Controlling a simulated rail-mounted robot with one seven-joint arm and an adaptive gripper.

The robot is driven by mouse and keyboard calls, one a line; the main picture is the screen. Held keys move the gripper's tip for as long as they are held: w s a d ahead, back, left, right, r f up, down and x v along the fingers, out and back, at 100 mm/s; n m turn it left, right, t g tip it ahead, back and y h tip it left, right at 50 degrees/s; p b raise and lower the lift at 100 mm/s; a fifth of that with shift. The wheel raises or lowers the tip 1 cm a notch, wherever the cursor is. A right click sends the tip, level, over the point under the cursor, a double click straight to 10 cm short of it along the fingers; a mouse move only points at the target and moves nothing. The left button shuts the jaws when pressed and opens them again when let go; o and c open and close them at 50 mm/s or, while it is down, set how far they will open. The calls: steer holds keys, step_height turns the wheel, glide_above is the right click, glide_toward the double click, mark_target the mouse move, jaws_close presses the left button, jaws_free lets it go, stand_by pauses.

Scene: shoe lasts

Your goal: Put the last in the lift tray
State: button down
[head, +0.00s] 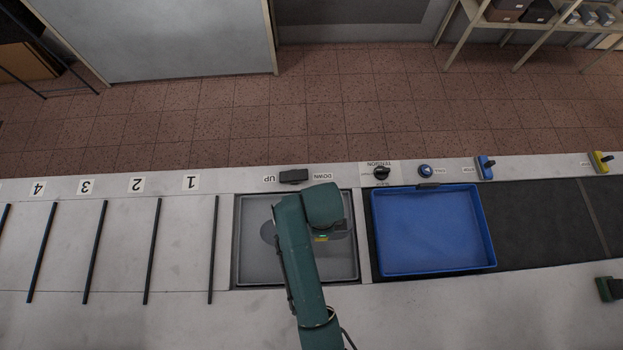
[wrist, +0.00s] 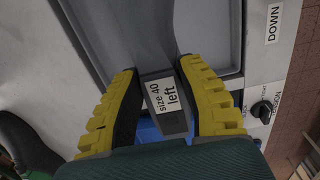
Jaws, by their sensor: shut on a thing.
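The last, a dark grey block labelled "size 40 left" (wrist: 176,118), is between the yellow fingers of my gripper (wrist: 161,78) in the wrist view. My gripper is shut on it. The lift tray (head: 250,265) is a shallow grey square tray set in the bench, beside the UP/DOWN switch. My arm stands over it and hides its middle and most of the gripper and last in the head view. The lift tray's grey floor and rim also show beyond the fingertips in the wrist view (wrist: 140,30). I cannot tell whether the last touches the tray floor.
A blue tray (head: 430,268) sits on the dark belt (head: 540,225) to the right. A black UP/DOWN switch (head: 293,176), a tension knob (head: 381,173) and a blue button (head: 425,170) line the far edge. Numbered lanes with dark dividers (head: 155,250) lie to the left.

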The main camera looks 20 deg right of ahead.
step_height(320, 180, down, 9)
steer(key=shift+a+r, duration=0.1)
stand_by(0.3)
steer(key=c, duration=0.7)
jaws_free()
